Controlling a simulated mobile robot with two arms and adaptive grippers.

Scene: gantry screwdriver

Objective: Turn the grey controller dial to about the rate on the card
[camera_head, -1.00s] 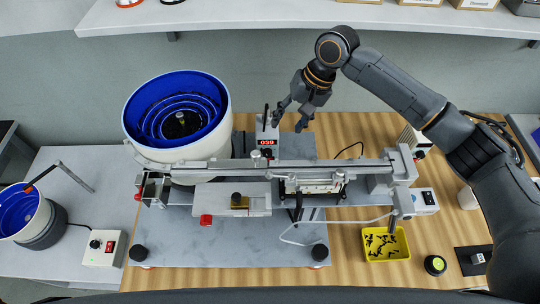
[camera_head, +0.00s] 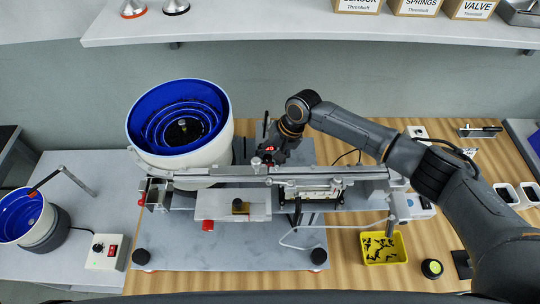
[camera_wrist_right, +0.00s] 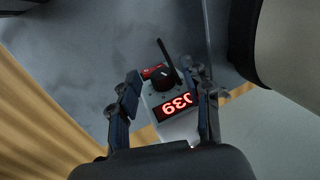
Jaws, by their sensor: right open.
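The grey controller (camera_wrist_right: 151,95) stands behind the gantry rail, right of the big bowl. In the right wrist view its black dial (camera_wrist_right: 162,78) shows next to a lit red display (camera_wrist_right: 175,104), which appears upside down and seems to read 039. In the head view the display (camera_head: 270,149) is partly covered. My right gripper (camera_wrist_right: 165,75) is open, with a finger on either side of the controller; contact with the dial cannot be told. In the head view the right gripper (camera_head: 273,153) hides most of the controller. I cannot make out the rate card. My left gripper is not in view.
The white bowl feeder (camera_head: 180,165) with blue inside stands close on the left. The metal gantry rail (camera_head: 320,170) runs in front of the controller. A yellow bin (camera_head: 383,260) of black screws sits front right. Another control box (camera_head: 107,251) is at lower left.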

